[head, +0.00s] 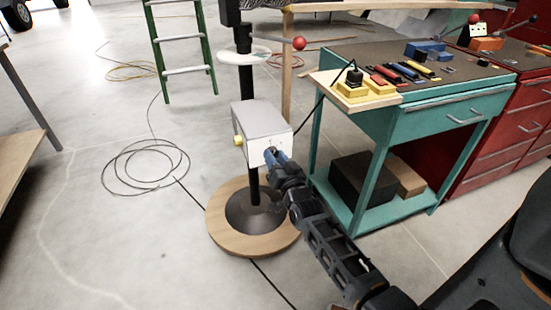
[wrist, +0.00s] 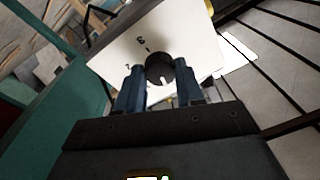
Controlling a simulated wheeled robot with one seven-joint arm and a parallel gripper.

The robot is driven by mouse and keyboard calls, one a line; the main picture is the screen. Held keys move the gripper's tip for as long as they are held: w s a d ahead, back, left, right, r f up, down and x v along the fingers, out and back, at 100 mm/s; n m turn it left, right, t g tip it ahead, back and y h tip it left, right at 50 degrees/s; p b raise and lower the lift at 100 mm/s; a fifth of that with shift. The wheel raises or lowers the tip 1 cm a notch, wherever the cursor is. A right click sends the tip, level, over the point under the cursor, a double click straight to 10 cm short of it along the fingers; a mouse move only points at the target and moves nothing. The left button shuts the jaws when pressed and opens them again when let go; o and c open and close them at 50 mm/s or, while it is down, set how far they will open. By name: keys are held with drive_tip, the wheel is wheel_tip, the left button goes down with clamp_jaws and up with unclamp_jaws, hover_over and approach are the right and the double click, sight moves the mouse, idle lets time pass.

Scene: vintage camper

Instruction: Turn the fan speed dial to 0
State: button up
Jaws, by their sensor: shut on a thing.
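The fan speed dial (wrist: 159,66) is a round black knob on a pale panel in the wrist view. A light mark shows on its lower edge, and small dark printed marks stand above and to the left of it; I cannot read them surely. The panel is the face of a white box (head: 262,117) on a black pole in the head view. My gripper (head: 271,154) is at this face, and its blue fingers hide most of the dial there. In the wrist view the fingers (wrist: 160,76) stand on either side of the dial, shut on it.
The pole rises from a round wooden base (head: 226,237) on the concrete floor. A teal cart (head: 409,123) with tools stands close on the right, with a red cabinet (head: 503,127) beyond. A coiled cable (head: 140,188) lies on the left floor. A yellow knob (head: 238,140) is on the box's left side.

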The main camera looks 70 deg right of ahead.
drive_tip(key=shift+f+n, duration=0.1)
drive_tip(key=shift+n, duration=1.1)
drive_tip(key=o, duration=1)
drive_tip(key=shift+o, duration=0.2)
drive_tip(key=v, duration=0.7)
drive_tip(key=shift+s+a, duration=0.25)
drive_tip(key=shift+s, duration=0.05)
